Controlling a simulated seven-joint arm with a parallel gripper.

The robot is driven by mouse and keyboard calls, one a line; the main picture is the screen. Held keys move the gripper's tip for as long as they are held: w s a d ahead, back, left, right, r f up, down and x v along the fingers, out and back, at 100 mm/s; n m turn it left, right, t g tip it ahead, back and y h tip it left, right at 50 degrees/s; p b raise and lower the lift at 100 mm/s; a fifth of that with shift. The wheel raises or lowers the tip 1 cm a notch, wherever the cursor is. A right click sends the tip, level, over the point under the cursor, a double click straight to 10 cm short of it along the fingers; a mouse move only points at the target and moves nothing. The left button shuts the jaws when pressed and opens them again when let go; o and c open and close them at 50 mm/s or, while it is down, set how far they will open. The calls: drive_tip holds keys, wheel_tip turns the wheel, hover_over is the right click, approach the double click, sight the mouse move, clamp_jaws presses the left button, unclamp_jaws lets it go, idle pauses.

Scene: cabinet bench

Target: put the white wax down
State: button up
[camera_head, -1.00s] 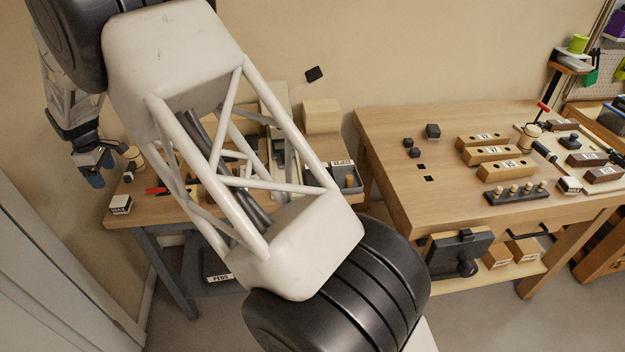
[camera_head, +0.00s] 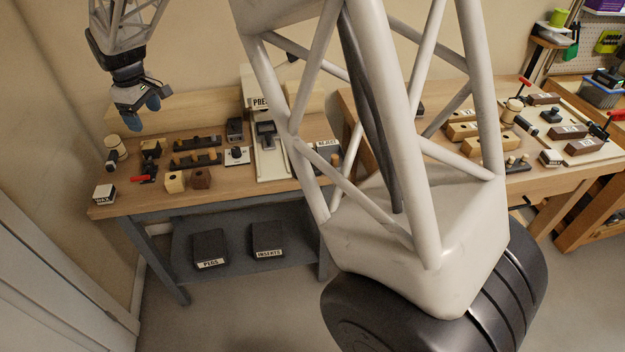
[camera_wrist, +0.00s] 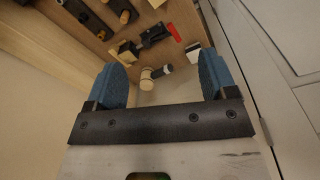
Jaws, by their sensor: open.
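The white wax (camera_head: 104,194) is a small white block with a dark top and a WAX label. It rests on the front left corner of the left bench (camera_head: 150,203). In the wrist view a white block (camera_wrist: 195,55), likely the wax, lies near the bench edge beyond the right finger. My gripper (camera_head: 142,111) is above the back left of that bench, well clear of the wax. Its two blue fingers are spread apart with nothing between them, and they also show in the wrist view (camera_wrist: 162,72).
A pale mallet (camera_head: 115,148), a red-handled tool (camera_head: 140,179) and several dark and wooden blocks stand on the left bench. A wall is close on the left. Bins labelled PEGS (camera_head: 210,249) and INSERTS (camera_head: 267,239) sit on the lower shelf. My arm hides part of both benches.

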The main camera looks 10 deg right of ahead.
drive_tip(key=s+d+r+m, duration=0.25)
drive_tip(key=s+d, duration=0.25)
drive_tip(key=d, duration=0.5)
drive_tip(key=s+d+r+m+t, duration=0.15)
drive_tip(key=s+d+r, duration=0.3)
drive_tip(key=d, duration=0.45)
drive_tip(key=s+d+r+m+g, duration=0.1)
drive_tip(key=s+d+r+m, duration=0.2)
drive_tip(key=s+d, duration=0.5)
drive_tip(key=s+d+f+m, duration=0.2)
drive_tip(key=s+d+m, duration=0.1)
drive_tip(key=s+d, duration=0.5)
drive_tip(key=s+d+f+m+t, duration=0.1)
drive_tip(key=s+d+f+m, duration=0.1)
drive_tip(key=s+d, duration=0.7)
drive_tip(key=s+m, duration=0.1)
drive_tip(key=s, duration=0.4)
drive_tip(key=shift+s+d+f+m, duration=0.3)
drive_tip(key=shift+s+f+m, duration=0.05)
drive_tip(key=shift+f+m, duration=0.05)
drive_tip(key=shift+o, duration=0.5)
drive_tip(key=shift+t, duration=0.25)
